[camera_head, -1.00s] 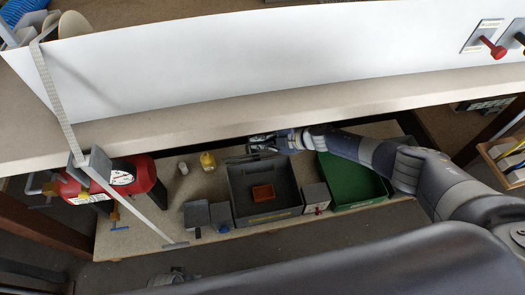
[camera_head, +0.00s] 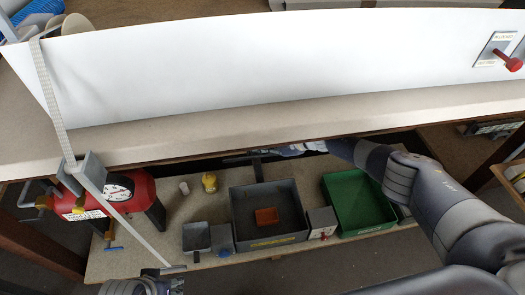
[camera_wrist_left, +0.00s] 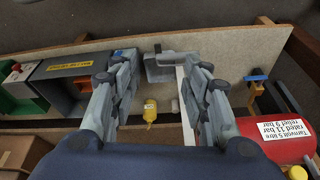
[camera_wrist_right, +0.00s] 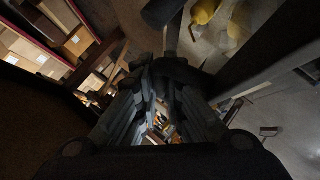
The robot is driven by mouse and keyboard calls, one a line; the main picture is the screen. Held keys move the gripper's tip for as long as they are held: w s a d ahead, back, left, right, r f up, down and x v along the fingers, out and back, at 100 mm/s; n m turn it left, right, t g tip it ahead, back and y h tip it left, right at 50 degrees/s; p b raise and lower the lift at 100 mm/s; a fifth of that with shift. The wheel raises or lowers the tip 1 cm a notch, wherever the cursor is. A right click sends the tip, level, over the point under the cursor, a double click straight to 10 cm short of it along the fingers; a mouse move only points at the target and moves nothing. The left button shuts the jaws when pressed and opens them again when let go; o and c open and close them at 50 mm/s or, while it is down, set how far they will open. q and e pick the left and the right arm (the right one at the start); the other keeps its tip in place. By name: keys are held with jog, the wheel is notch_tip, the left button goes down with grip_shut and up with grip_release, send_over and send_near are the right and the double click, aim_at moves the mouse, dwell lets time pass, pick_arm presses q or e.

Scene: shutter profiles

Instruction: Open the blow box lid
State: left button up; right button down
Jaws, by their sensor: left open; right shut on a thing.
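The blow box seems to be the dark grey box (camera_head: 270,236) with a yellow label, open on top with a small orange-brown tray (camera_head: 267,216) inside. The left wrist view shows part of it (camera_wrist_left: 62,88). A dark T-shaped piece (camera_head: 257,168) stands behind its back edge; I cannot tell whether it is the lid or its handle. My right gripper (camera_wrist_right: 165,80) is shut on a dark piece, probably this one; the bench edge partly hides it in the head view. My left gripper (camera_wrist_left: 178,65) is open and empty, and shows at the bottom of the head view (camera_head: 150,285).
A green tray (camera_head: 358,230) lies right of the box, with a small grey box (camera_head: 322,222) between. A yellow bottle (camera_head: 209,182) and a red tank (camera_head: 118,200) stand left. The upper bench edge (camera_head: 230,145) overhangs the shelf.

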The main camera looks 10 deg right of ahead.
pick_arm(q)
jog(key=shift+b+v, duration=0.45)
jog(key=shift+v, duration=1.6)
pick_arm(e)
jog(key=shift+w+a+r, duration=0.1)
jog(key=shift+w+r, duration=0.2)
jog(key=shift+w, duration=0.2)
jog(key=shift+w+a+r, duration=0.1)
jog(key=shift+w+r, duration=0.15)
jog(key=shift+w, duration=0.2)
pick_arm(q)
jog(key=shift+a, duration=0.1)
pick_arm(e)
jog(key=c, duration=2)
grip_release()
pick_arm(q)
jog(key=shift+w, duration=0.1)
pick_arm(e)
jog(key=shift+o, duration=0.2)
jog(key=shift+f, duration=0.1)
jog(key=shift+s+f, duration=0.1)
jog(key=shift+f, duration=0.05)
